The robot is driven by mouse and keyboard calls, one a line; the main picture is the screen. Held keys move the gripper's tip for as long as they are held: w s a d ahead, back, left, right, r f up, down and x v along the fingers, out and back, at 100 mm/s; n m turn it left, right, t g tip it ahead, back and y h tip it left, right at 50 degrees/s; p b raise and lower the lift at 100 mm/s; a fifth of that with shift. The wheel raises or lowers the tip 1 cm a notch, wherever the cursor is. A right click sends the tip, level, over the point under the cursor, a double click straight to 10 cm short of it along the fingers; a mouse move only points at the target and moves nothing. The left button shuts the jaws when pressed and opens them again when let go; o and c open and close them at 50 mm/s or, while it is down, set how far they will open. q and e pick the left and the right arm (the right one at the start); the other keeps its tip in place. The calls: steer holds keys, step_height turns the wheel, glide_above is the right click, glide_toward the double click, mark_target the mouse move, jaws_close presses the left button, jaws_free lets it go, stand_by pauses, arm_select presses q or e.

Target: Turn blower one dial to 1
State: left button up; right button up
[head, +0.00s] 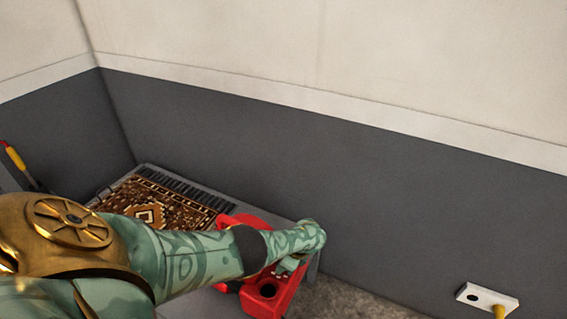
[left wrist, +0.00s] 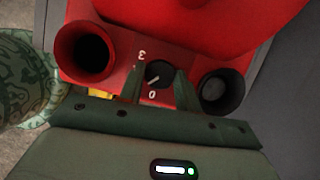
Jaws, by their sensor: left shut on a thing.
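The red blower (head: 268,287) sits at the right end of the grey platform, partly covered by my left arm. Its dial (left wrist: 159,71) is a dark round knob between two black round openings in the left wrist view. A white mark on the dial points down and left in that view. The printed 3 is above left of the dial and the 0 below it; other numbers are hidden or unreadable. My left gripper (left wrist: 158,82) is shut on the dial, one finger on each side. My right gripper is in neither view.
A brown patterned rug (head: 160,208) lies on the platform left of the blower. A white wall socket plate (head: 481,297) with a yellow plug (head: 499,312) is at the lower right. A red-and-yellow handle (head: 14,157) shows at far left. Grey wall stands close behind.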

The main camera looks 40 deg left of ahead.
arm_select(q)
steer(key=shift+a, duration=0.1)
steer(key=o, duration=1)
steer(key=shift+c, duration=0.2)
steer(key=p+v, duration=1)
steer(key=v, duration=0.6)
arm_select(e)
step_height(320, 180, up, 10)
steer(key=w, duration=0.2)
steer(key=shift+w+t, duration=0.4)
arm_select(q)
steer(key=shift+r, duration=0.15)
